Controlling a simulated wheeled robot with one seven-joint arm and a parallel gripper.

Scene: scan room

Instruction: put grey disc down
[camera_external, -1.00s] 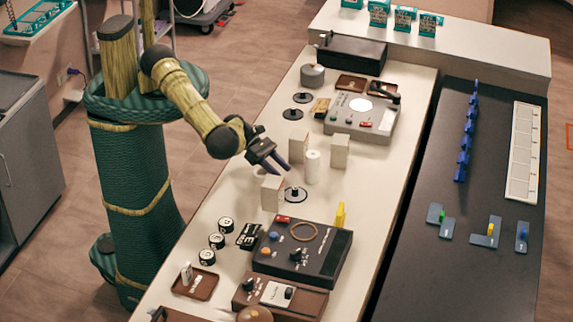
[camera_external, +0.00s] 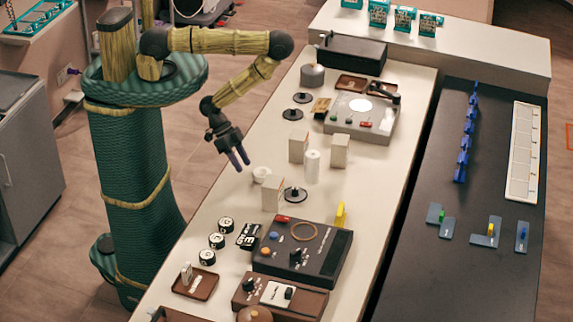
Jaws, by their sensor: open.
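Several grey discs with black knobs lie flat on the long cream table: a grey disc (camera_external: 294,195) between a cream box and the dark console, and two more, a disc (camera_external: 302,98) and a disc (camera_external: 293,114), toward the back. I cannot tell which one the task means. My gripper (camera_external: 239,160) is open and empty, pointing down above the table's left side. It is apart from the discs, up and left of the nearest one. A small white round thing (camera_external: 261,174) is close to its fingertips, partly behind the cream box (camera_external: 272,193).
Two cream boxes, one here (camera_external: 298,147) and one here (camera_external: 340,151), flank a white cylinder (camera_external: 312,167) mid-table. A dark console (camera_external: 330,262) stands in front, a grey device (camera_external: 361,120) behind. Round black-and-white pieces (camera_external: 217,241) lie near the left edge.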

